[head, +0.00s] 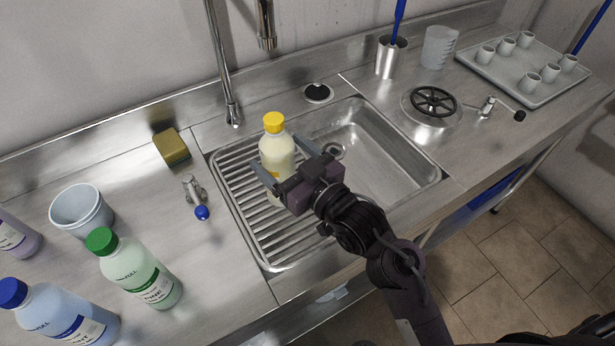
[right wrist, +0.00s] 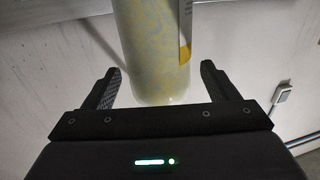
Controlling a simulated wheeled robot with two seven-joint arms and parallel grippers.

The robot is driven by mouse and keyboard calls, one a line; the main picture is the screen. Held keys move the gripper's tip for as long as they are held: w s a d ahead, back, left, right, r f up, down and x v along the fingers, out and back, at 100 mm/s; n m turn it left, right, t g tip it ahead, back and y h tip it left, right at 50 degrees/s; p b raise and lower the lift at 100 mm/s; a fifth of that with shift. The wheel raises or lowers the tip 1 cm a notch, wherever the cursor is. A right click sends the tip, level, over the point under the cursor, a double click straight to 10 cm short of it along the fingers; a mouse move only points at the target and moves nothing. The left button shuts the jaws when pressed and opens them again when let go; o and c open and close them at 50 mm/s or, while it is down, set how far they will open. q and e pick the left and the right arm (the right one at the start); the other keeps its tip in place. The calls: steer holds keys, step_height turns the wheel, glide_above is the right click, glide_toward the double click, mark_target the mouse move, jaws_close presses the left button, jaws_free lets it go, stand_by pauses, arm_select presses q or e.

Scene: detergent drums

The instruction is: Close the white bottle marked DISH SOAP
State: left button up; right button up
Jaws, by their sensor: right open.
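A pale yellow-white bottle (head: 276,150) with a yellow cap (head: 273,122) stands upright on the ribbed drainer at the left side of the sink. The cap sits on its top; I cannot tell how tight it is. Its label is mostly turned away and I cannot read it. My right gripper (head: 275,150) is open, with one finger on each side of the bottle's body. In the right wrist view the bottle (right wrist: 155,45) stands between the two fingers, with a gap at each side. My left gripper is not in view.
A green-capped bottle (head: 140,272), a blue-capped bottle (head: 66,314) and a white cup (head: 84,210) stand at the left. A sponge (head: 172,148) and a blue-tipped tap (head: 196,192) are near the drainer. The sink basin (head: 385,150) is empty. A tray (head: 500,78) holds several cups.

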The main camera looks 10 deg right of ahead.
steer(key=b+v, duration=0.1)
steer(key=v, duration=0.6)
steer(key=shift+d+f, duration=0.1)
steer(key=shift+f, duration=0.05)
steer(key=shift+s+d, duration=0.35)
steer(key=shift+s, duration=0.25)
